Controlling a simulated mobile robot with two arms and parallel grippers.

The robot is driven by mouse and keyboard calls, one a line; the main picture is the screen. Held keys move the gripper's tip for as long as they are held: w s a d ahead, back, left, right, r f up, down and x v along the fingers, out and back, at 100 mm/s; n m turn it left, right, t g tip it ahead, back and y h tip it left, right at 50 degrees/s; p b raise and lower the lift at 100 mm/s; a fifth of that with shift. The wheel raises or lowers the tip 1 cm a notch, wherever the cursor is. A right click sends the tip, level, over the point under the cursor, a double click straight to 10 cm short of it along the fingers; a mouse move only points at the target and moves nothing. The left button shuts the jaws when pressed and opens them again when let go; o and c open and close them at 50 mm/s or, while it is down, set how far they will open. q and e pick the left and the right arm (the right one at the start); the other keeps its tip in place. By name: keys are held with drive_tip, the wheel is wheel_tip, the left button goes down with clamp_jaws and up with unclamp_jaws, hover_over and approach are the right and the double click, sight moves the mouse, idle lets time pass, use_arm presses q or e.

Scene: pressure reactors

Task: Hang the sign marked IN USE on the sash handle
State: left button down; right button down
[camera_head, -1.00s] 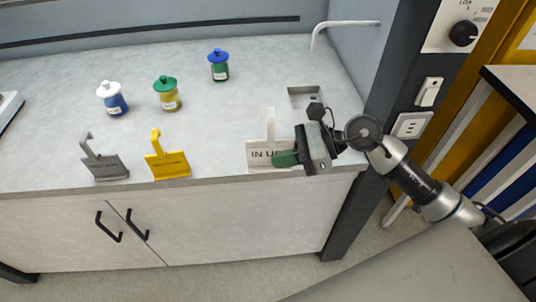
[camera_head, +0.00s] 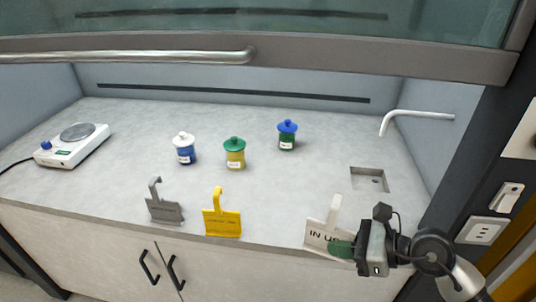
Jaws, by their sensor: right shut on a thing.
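The white sign marked IN USE (camera_head: 318,236) stands near the front edge of the bench at the right, with its hook pointing up. My right gripper (camera_head: 345,249) is shut on its right side, and its green fingers cover the end of the lettering. I cannot tell whether the sign still touches the bench. The sash handle (camera_head: 130,57) is a long metal bar across the upper left, on the lower frame of the raised glass sash (camera_head: 300,24). My left gripper is not in view.
A grey sign (camera_head: 163,211) and a yellow sign (camera_head: 222,224) stand left of the white one. Behind them are a white-lidded jar (camera_head: 185,150), green-lidded jar (camera_head: 235,155) and blue-lidded jar (camera_head: 287,137). A hotplate (camera_head: 75,146) is far left; a sink (camera_head: 369,179) and tap (camera_head: 412,114) are right.

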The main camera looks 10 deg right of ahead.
drive_tip(key=shift+w+r+n+g+y, duration=0.15)
drive_tip(key=shift+r+n+g+y, duration=0.3)
drive_tip(key=shift+n+g, duration=0.4)
drive_tip(key=shift+r+n+g, duration=0.2)
drive_tip(key=shift+n+g, duration=0.15)
drive_tip(key=shift+g, duration=0.1)
drive_tip(key=shift+y, duration=0.25)
drive_tip(key=p, duration=0.2)
hover_over(297, 243)
wheel_tip(297, 243, down, 7)
drive_tip(key=shift+r, duration=0.1)
wheel_tip(297, 243, down, 4)
drive_tip(key=shift+r+p, duration=0.2)
drive_tip(key=shift+p, duration=0.2)
drive_tip(key=shift+f+b, duration=0.3)
drive_tip(key=shift+f, duration=0.05)
drive_tip(key=c, duration=1.2)
unclamp_jaws()
drive_tip(key=shift+c, duration=0.2)
